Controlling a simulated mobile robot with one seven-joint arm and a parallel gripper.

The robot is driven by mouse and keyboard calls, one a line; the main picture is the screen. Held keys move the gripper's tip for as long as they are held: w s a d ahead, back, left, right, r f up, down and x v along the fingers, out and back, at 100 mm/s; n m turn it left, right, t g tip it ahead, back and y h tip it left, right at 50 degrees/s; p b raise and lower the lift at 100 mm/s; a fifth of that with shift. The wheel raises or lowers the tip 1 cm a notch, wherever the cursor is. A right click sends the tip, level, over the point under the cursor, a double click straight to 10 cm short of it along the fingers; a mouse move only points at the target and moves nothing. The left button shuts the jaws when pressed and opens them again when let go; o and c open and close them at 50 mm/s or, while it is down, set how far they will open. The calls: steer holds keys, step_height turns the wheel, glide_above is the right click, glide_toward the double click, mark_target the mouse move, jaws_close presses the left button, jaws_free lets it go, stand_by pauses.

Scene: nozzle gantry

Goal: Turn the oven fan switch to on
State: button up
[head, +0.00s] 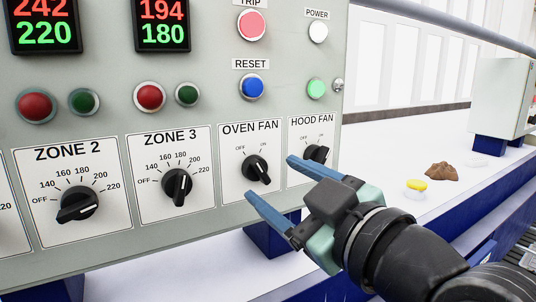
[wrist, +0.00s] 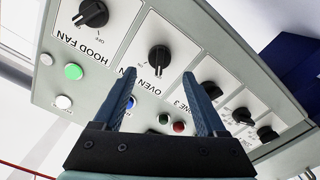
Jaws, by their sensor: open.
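The OVEN FAN switch (head: 257,169) is a black rotary knob on a white plate, with OFF at upper left and ON at upper right. Its grip slants from upper left to lower right, in line with the OFF mark. My gripper (head: 269,178) is open and empty, with its blue fingers pointing at the panel on either side of the knob in the picture. In the wrist view the knob (wrist: 159,57) shows upside down, just past and between the fingertips (wrist: 160,75). The fingers appear apart from the knob.
The HOOD FAN knob (head: 316,153) is close to my upper finger. The ZONE 3 knob (head: 177,185) is to the left. The blue RESET button (head: 252,87) and red TRIP button (head: 251,25) are above. A yellow piece (head: 416,185) and a brown lump (head: 441,172) lie on the white surface at right.

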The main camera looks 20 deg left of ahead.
mark_target(262, 171)
steer(key=p+x, duration=0.1)
steer(key=x, duration=0.2)
steer(key=shift+w+a+r, duration=0.15)
steer(key=shift+w+a, duration=0.1)
steer(key=shift+a, duration=0.05)
steer(key=shift+w+a, duration=0.3)
jaws_close()
